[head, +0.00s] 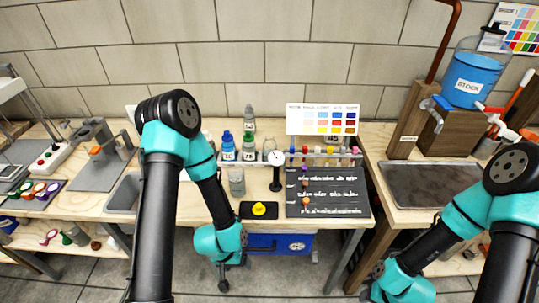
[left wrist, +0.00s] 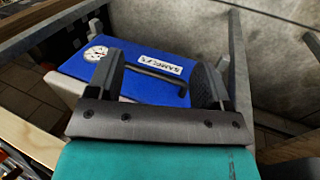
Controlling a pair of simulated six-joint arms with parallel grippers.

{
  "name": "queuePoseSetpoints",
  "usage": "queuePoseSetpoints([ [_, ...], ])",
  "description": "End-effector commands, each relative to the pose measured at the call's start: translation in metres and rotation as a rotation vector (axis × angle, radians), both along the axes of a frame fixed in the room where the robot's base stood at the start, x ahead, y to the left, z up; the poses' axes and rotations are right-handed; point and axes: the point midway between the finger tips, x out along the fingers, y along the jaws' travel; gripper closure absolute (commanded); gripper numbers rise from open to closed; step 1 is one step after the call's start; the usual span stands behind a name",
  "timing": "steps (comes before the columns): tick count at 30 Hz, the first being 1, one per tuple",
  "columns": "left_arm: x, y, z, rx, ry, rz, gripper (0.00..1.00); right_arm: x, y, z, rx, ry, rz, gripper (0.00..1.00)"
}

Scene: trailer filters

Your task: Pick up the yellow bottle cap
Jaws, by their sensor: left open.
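The yellow bottle cap (head: 259,209) sits on a small black pad (head: 246,215) near the front edge of the wooden table. My left gripper (head: 224,284) is low in front of that edge, left of and below the cap in the head view. In the left wrist view my left gripper (left wrist: 157,80) is open and empty, with its fingers over a blue box lid (left wrist: 135,70) that has a dark handle. The cap does not show in the left wrist view. My right arm is at the right of the head view, but its fingertips are out of frame.
The blue box (head: 285,243) with a gauge is below the table front. A dark written board (head: 328,191) lies right of the cap.

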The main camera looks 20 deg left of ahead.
Motion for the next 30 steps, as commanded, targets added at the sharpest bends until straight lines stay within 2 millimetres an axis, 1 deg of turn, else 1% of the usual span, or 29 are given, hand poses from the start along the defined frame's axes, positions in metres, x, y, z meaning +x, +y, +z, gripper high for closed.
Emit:
queuePoseSetpoints([
  [12,0.0,0.0,0.0,0.0,0.0,0.0,0.27,0.0,0.0,0.0,0.0,0.0,0.0,0.57],
  [18,0.0,0.0,0.0,0.0,0.0,0.0,0.44,0.0,0.0,0.0,0.0,0.0,0.0,0.57],
  [26,0.001,0.0,0.002,0.0,-0.006,-0.013,0.44,0.0,0.0,0.0,0.0,0.0,0.0,0.57],
  [30,0.011,0.0,0.013,0.004,-0.044,-0.114,0.44,0.0,0.0,0.0,0.0,0.0,0.0,0.57],
])
